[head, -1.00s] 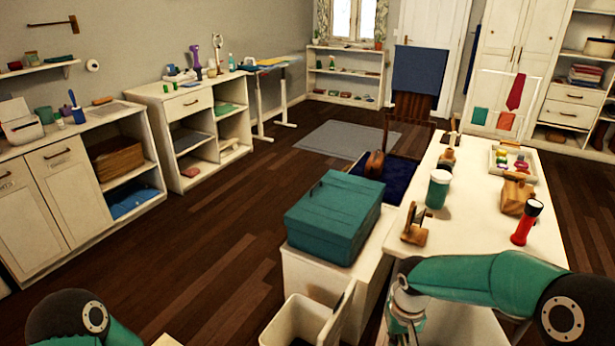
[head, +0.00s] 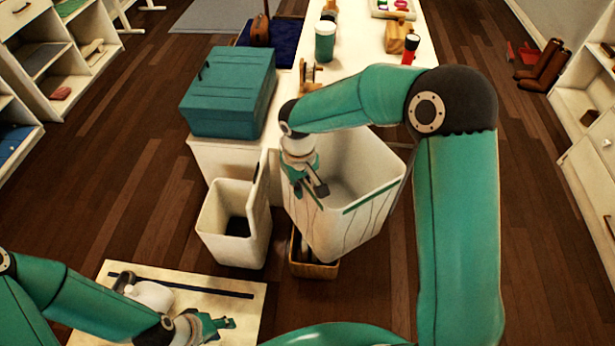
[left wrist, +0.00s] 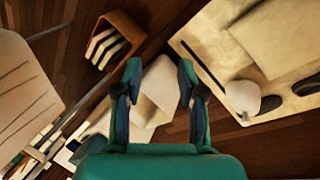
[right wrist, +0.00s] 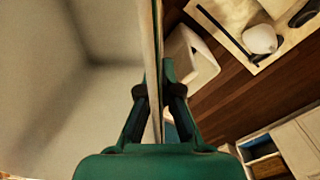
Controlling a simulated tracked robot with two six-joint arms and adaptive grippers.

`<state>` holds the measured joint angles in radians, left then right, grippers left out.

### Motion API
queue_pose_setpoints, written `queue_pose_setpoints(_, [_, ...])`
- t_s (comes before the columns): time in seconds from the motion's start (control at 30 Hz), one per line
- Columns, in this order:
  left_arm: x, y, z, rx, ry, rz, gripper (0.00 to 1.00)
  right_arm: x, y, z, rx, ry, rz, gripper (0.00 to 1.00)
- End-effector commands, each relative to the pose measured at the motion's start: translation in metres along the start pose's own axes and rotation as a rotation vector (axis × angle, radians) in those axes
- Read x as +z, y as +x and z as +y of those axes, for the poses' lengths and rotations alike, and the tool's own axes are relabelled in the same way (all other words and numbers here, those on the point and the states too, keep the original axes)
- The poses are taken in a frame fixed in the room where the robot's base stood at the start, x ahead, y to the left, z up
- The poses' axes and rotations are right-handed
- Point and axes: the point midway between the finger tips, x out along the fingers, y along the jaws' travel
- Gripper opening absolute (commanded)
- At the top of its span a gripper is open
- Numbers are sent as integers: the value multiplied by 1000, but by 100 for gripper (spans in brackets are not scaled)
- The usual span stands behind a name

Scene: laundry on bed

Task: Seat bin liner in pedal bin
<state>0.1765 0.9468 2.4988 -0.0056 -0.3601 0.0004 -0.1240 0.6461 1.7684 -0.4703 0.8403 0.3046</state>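A small white pedal bin (head: 235,222) stands on the floor left of centre, open at the top, with its lid (head: 262,188) upright on its right side. It also shows in the right wrist view (right wrist: 192,62). A large white open-topped container, which looks like the bin liner (head: 350,220), has thin dark lines and a green rim strip. It is tilted, right of the pedal bin and apart from it. My right gripper (head: 308,183) is shut on its near-left wall; the wall runs between the fingers (right wrist: 155,90). My left gripper (head: 222,324) is open and empty, lower left (left wrist: 158,78).
A teal box (head: 228,95) sits on a white cabinet behind the bin. A wooden crate (head: 315,268) stands beneath the liner. A pale board (head: 240,290) with a white rounded object (head: 150,294) lies near my left gripper. Bare floor is left of the bin.

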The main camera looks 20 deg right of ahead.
Motion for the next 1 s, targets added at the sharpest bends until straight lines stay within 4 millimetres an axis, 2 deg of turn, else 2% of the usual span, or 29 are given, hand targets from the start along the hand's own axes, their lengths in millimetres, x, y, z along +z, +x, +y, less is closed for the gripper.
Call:
queue_pose_setpoints(0.03, [0, 0, 0, 0, 0, 0, 40, 0, -9, -13, 0, -52, 5, 0])
queue_pose_setpoints(0.3, [0, 0, 0, 0, 0, 0, 40, 4, -49, -73, 0, -339, 4, 0])
queue_pose_setpoints(0.5, [0, 0, 0, 0, 0, 0, 40, 6, -69, -103, 0, -487, 3, 0])
queue_pose_setpoints(0.57, [0, 0, 0, 0, 0, 0, 33, 7, -72, -108, 0, -512, 1, 0])
queue_pose_setpoints(0.67, [-6, 4, 0, -2, 11, -15, 32, 7, -76, -113, -1, -537, 0, 0])
queue_pose_setpoints(0.83, [17, 2, 0, 3, 60, -123, 32, 8, -76, -115, -1, -545, -1, 0])
queue_pose_setpoints(0.9, [20, 2, 0, 8, 94, -178, 32, 7, -76, -115, -1, -544, 0, 0])
queue_pose_setpoints(1.0, [5, 3, 0, 17, 156, -240, 32, 7, -76, -115, -1, -543, 0, 0])
